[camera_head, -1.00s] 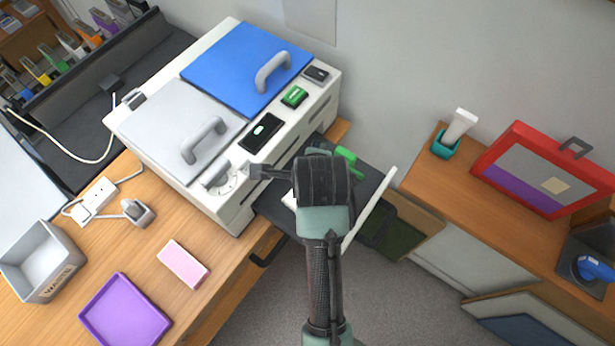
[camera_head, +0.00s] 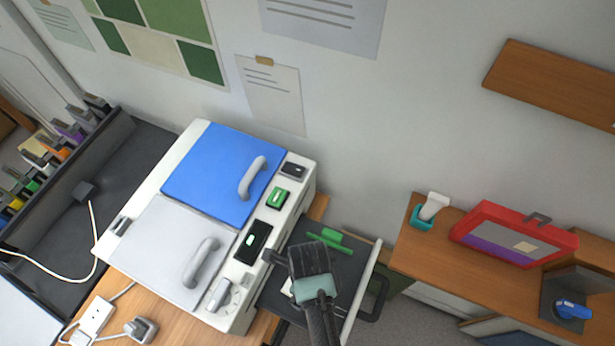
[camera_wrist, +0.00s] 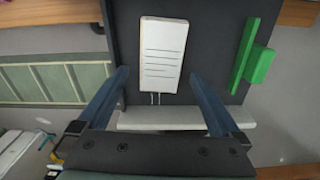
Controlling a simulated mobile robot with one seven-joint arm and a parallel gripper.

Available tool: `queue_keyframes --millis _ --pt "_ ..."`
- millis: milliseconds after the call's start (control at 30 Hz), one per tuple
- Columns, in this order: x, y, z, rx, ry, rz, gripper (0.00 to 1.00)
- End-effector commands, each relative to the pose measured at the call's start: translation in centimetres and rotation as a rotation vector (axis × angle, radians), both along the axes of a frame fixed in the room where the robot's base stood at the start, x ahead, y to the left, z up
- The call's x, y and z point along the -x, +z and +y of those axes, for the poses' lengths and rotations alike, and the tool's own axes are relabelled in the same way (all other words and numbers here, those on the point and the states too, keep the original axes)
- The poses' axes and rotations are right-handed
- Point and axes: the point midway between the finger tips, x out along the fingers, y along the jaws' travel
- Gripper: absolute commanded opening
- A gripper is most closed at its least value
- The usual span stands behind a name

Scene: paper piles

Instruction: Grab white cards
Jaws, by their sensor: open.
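The white cards (camera_wrist: 163,55) lie as a lined stack in a dark open drawer (camera_wrist: 205,50) in the wrist view. In the head view, only a small white edge of them (camera_head: 288,286) shows beside my gripper. My gripper (camera_wrist: 157,82) is open and empty; its two blue fingers stand to the left and right of the cards' near end, apart from them. In the head view, my gripper (camera_head: 285,262) is over the drawer and hides most of the cards.
A green object (camera_wrist: 255,58) lies in the drawer right of the cards. The drawer's pale front edge (camera_head: 362,295) stands up. A white machine with blue lid (camera_head: 215,170) is left of the drawer. A wooden shelf with a red case (camera_head: 510,235) is at the right.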

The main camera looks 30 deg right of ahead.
Motion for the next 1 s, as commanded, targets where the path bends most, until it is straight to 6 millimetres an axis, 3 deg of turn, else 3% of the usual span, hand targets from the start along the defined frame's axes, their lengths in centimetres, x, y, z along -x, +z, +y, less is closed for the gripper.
queue_keyframes --millis 233,567,867,900,1000 --pt "0.0 -1.5 -0.1 0.000 0.001 0.001 1.00" --pt "-0.1 -5.4 -0.2 0.001 0.001 0.001 1.00" --pt "-0.1 -5.8 -0.3 0.001 0.002 -0.001 1.00" --pt "-0.1 -5.8 -0.3 0.001 0.002 -0.001 0.98" --pt "-0.1 -5.8 -0.3 0.001 0.002 -0.001 0.80"
